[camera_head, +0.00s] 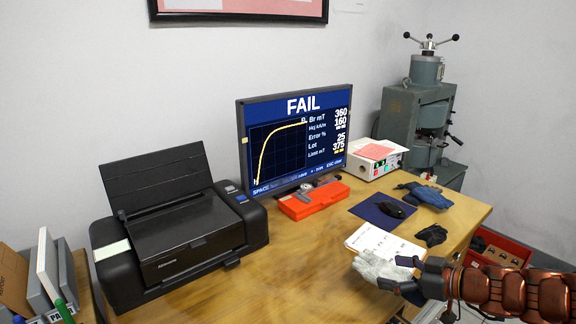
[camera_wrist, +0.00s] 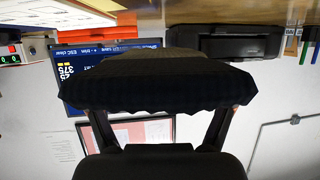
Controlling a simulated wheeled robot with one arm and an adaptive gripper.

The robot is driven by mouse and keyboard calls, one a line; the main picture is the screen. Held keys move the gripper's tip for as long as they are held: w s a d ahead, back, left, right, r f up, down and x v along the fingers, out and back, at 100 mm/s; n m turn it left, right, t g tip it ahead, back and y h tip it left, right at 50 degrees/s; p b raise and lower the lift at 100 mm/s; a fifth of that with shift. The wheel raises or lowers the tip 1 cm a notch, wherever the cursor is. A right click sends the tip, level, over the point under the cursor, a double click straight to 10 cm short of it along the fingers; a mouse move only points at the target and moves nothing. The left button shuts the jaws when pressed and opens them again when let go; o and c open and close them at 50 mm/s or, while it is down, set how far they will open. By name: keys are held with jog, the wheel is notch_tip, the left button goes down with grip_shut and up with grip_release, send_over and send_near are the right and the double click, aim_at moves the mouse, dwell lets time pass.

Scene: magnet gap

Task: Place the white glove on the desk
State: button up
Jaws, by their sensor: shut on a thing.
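The white glove (camera_head: 378,268), pale grey-white with its fingers toward the left, is at the tip of my gripper (camera_head: 398,274), near the desk's front right edge. My gripper is shut on it. In the wrist view the held glove (camera_wrist: 155,85) looks dark and shadowed and spans both fingers, hiding much of the scene. The wooden desk (camera_head: 300,262) has a bare surface to the left of the glove. I cannot tell whether the glove touches the desk or hangs just above it.
A white paper (camera_head: 372,240) lies just behind the glove. A dark glove (camera_head: 432,235), a blue glove (camera_head: 426,194) and a mouse (camera_head: 398,209) on a blue mat (camera_head: 375,214) are at the right. A red box (camera_head: 314,200), monitor (camera_head: 290,140) and printer (camera_head: 180,235) stand farther left.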

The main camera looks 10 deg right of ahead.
aim_at(360, 250)
jog(key=shift+m+t+h, duration=0.6)
jog(key=shift+m+h, duration=0.3)
jog(key=w+a, duration=0.1)
jog(key=w, duration=0.2)
jog(key=w+a, duration=0.2)
jog(key=w, duration=0.1)
jog(key=w+a, duration=0.2)
jog(key=w, duration=0.1)
jog(key=shift+w, duration=0.15)
jog(key=w+a+r+m+t+h, duration=0.1)
jog(key=w+a+r+m+h, duration=0.2)
jog(key=w+a+r, duration=0.4)
notch_tip(360, 250, up, 16)
jog(key=w+p, duration=0.1)
jog(key=p, duration=1.6)
jog(key=shift+a, duration=0.35)
jog(key=shift+w+f, duration=0.1)
